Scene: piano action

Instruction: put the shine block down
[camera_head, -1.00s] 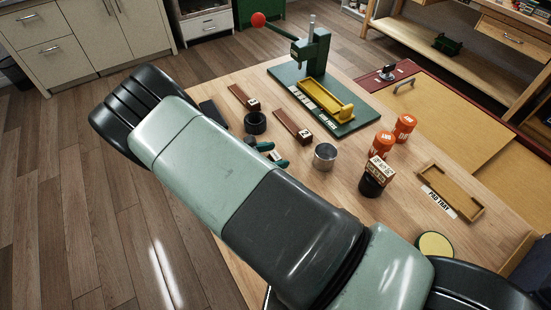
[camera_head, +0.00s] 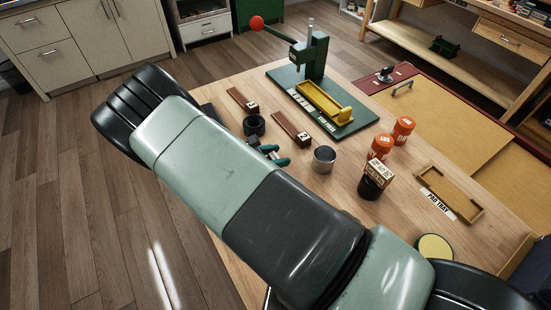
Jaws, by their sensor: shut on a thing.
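My gripper (camera_head: 276,156) shows only in part, as teal fingers past the edge of my arm, low over the table between the dark ring and the metal cup. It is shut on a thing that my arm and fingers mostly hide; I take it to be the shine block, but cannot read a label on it. Whether it touches the table I cannot tell. A labelled block (camera_head: 379,170) sits on a black cup (camera_head: 370,187) to the right, apart from my gripper; its lettering is too small to read surely.
Two brown numbered blocks (camera_head: 290,128) (camera_head: 239,99), a dark ring (camera_head: 254,125) and a metal cup (camera_head: 324,159) surround my gripper. A green press (camera_head: 310,60) with a yellow cradle (camera_head: 324,99) stands behind. Two orange jars (camera_head: 403,129) (camera_head: 381,147) and the pad tray (camera_head: 452,190) are right.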

